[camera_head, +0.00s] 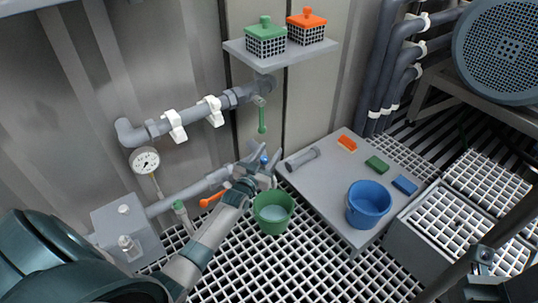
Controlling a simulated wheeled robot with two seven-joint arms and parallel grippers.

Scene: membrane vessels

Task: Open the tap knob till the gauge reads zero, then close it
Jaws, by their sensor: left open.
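The round white pressure gauge (145,160) is on the left, below the upper grey pipe; its needle reading is too small to tell. A small blue knob (263,159) shows at the end of the lower pipe (190,193), above a green bucket (273,212). My left gripper (264,163) is open, with its fingers on either side of the blue knob in the picture. I cannot tell whether they touch it. The gripper hides much of the tap around the knob. My right gripper cannot be made out.
Green (262,119) and orange (211,199) lever handles are near the pipes. A low grey table (323,203) on the right holds a blue bucket (368,204) and small blocks. A shelf (272,58) with two caged boxes is above. The floor is open grating.

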